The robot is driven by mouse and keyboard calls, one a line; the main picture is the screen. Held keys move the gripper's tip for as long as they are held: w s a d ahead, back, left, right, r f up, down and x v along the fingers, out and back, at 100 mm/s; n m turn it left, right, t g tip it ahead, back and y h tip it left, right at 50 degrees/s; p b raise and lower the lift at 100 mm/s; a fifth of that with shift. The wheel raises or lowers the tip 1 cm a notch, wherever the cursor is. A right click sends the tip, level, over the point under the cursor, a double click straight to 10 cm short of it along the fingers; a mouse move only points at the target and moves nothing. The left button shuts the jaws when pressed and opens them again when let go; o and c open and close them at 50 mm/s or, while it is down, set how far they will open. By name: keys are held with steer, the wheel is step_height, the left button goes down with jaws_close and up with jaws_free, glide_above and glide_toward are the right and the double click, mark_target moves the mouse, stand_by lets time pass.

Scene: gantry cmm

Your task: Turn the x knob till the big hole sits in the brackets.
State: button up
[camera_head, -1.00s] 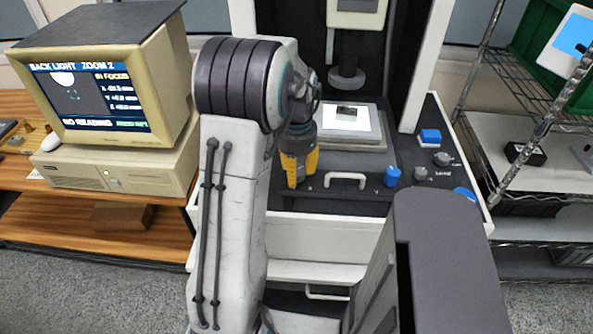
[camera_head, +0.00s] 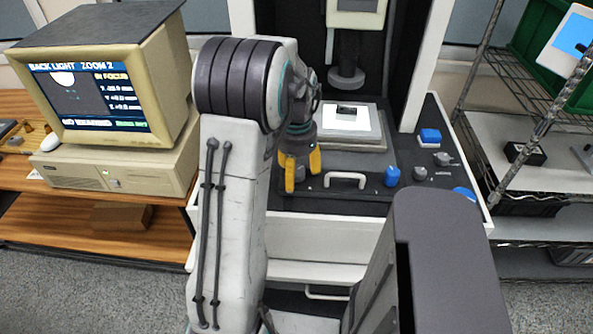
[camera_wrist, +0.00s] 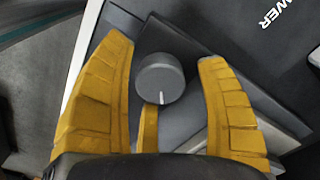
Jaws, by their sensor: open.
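The monitor screen (camera_head: 90,98) shows a large white disc (camera_head: 63,78), apparently the big hole, cut off by the top of the picture. Small bracket marks (camera_head: 71,96) lie below it and slightly right, apart from it. My gripper (camera_head: 301,168) is over the left front of the machine's black panel. In the wrist view my gripper (camera_wrist: 163,50) is open, its yellow fingers on either side of a grey round knob (camera_wrist: 160,78) with a white pointer mark. Gaps show on both sides of the knob. Its label is hidden, so I cannot confirm that it is the x knob.
A white handle (camera_head: 345,181), a blue knob (camera_head: 392,176) and small grey knobs (camera_head: 420,173) lie right of my gripper. The stage (camera_head: 350,122) with a small dark part is behind it. A wire shelf (camera_head: 530,130) stands at right.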

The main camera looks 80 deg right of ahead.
mark_target(297, 169)
steer(key=shift+r, duration=0.1)
step_height(297, 169, up, 12)
stand_by(0.7)
stand_by(0.8)
